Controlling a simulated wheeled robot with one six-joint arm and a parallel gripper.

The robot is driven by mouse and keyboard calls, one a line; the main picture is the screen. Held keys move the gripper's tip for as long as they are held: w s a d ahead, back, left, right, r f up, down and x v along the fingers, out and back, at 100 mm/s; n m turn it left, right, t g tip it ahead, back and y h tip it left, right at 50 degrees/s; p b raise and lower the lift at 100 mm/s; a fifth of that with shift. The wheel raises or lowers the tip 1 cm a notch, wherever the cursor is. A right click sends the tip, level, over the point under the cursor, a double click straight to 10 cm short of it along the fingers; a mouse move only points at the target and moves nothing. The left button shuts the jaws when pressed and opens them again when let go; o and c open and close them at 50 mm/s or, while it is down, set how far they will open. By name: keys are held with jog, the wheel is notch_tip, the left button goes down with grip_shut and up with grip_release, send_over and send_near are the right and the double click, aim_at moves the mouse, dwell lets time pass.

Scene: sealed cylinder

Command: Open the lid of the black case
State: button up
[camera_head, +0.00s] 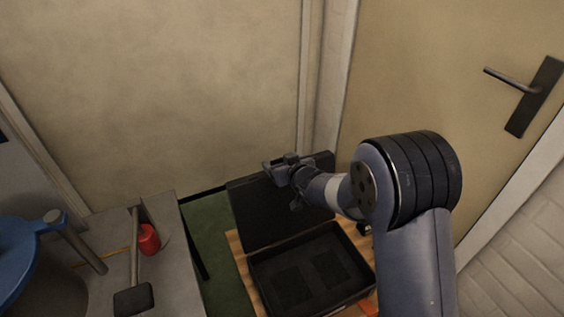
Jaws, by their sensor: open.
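The black case (310,272) rests on a wooden surface at the lower middle of the head view. Its lid (250,220) is raised, standing up at the back of the tray, and the dark inside of the case shows. My gripper (280,170) is open, in front of the upper part of the lid as seen from the camera. I cannot tell whether it touches the lid. My wrist and forearm hide the lid's right part and the area right of the case.
A grey bench (175,250) at the left holds a red object (148,239), a hammer-like tool (134,298) and a blue-topped container (18,250). A green floor strip (212,250) lies between bench and case. A door with a handle (535,95) stands at the right.

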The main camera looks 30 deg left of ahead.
jog(key=c, duration=1.4)
jog(key=d+b, duration=0.1)
jog(key=b, duration=0.1)
jog(key=shift+s+b, duration=0.3)
jog(key=shift+s, duration=0.1)
jog(key=s+d+b, duration=0.1)
jog(key=b, duration=0.1)
jog(key=s+d+r+t+y+b, duration=0.1)
jog(key=b, duration=0.1)
jog(key=s+d+y+b, duration=0.1)
jog(key=d+b, duration=0.1)
jog(key=shift+s+r+t, duration=0.15)
jog(key=shift+r+t, duration=0.05)
jog(key=shift+t, duration=0.2)
jog(key=o, duration=1.4)
